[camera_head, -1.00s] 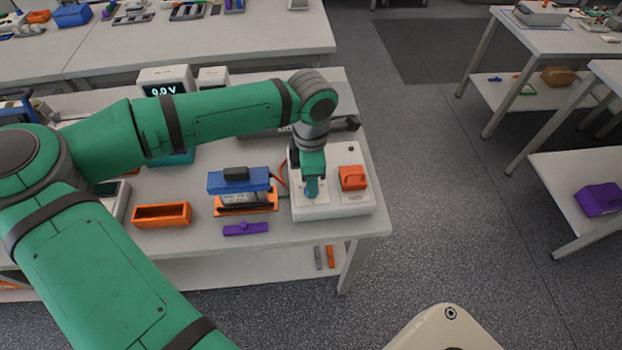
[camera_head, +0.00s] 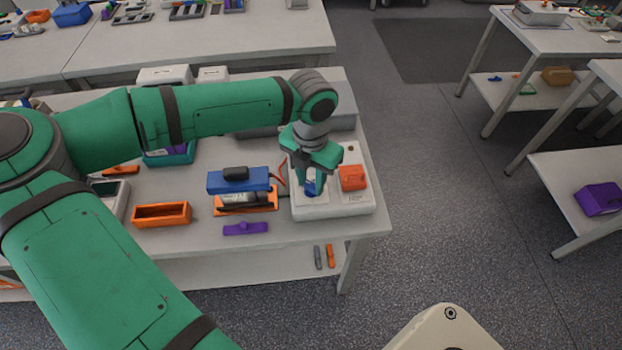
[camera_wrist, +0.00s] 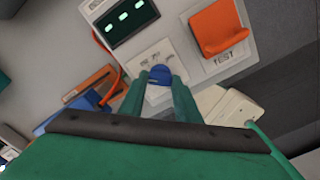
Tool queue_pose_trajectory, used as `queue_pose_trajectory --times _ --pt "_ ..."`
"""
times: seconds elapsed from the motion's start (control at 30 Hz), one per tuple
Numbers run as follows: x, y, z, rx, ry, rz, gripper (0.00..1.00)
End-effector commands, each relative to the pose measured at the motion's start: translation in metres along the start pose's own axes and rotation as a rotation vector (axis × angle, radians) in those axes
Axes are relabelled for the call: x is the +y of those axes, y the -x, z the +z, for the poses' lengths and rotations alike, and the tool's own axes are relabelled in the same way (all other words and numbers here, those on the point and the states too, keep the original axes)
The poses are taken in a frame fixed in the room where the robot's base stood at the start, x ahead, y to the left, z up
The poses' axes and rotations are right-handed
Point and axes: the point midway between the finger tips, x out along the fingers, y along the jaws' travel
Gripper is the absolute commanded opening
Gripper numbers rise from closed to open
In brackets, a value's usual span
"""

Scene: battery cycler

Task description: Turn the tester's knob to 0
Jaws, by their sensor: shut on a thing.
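The tester (camera_head: 335,208) is a pale box near the right front corner of the table. Its blue knob (camera_wrist: 158,73) sits on a white dial plate (camera_wrist: 150,55) whose markings are too small to read. In the head view the knob (camera_head: 311,188) is mostly hidden by the fingers. My gripper (camera_head: 313,188) points down over it, and its two green fingers are closed on the knob from both sides. The wrist view also shows the fingertips (camera_wrist: 158,76) around the knob. The tester's dark display (camera_wrist: 125,18) shows green dashes. The knob's pointer direction cannot be made out.
An orange lever or cover (camera_head: 352,177) marked TEST stands right of the knob. A blue-topped orange holder (camera_head: 240,182) with a red cable is close on the left. An orange tray (camera_head: 162,214) and a purple piece (camera_head: 245,229) lie further left and in front.

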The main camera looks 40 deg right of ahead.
Motion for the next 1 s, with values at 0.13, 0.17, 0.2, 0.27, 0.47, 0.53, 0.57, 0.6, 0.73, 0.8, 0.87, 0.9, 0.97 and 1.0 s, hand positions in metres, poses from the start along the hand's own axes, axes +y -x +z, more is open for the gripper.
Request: queue_pose_trajectory --times 0.13,0.17,0.2,0.27,0.47,0.53,0.57,0.6,0.73,0.8,0.87,0.9,0.97,1.0 --pt "0.0023 0.0013 0.0001 0.0 0.086 0.006 0.07" --pt "0.0023 0.0013 0.0 0.0 0.101 0.006 0.07" --pt "0.0022 0.0013 0.0 0.0 0.117 0.005 0.07" --pt "0.0021 0.0012 0.0 0.0 0.139 0.005 0.07" --pt "0.0019 0.0012 0.0 0.0 0.183 0.005 0.07" --pt "0.0019 0.0012 -0.0001 0.0 0.19 0.005 0.07" --pt "0.0019 0.0012 0.0 0.0 0.192 0.004 0.07" --pt "0.0019 0.0011 0.0 0.0 0.194 0.004 0.07" --pt "0.0019 0.0011 0.0001 0.0 0.195 0.004 0.07" --pt "0.0017 0.0011 0.0002 -0.001 0.195 0.004 0.07" --pt "0.0019 0.0011 -0.0003 -0.001 0.195 0.004 0.07" --pt "0.0019 0.0011 -0.0005 -0.001 0.195 0.003 0.07" --pt "0.0019 0.001 -0.0006 -0.001 0.195 0.003 0.37" --pt "0.0018 0.001 -0.0006 -0.001 0.195 0.003 0.47"
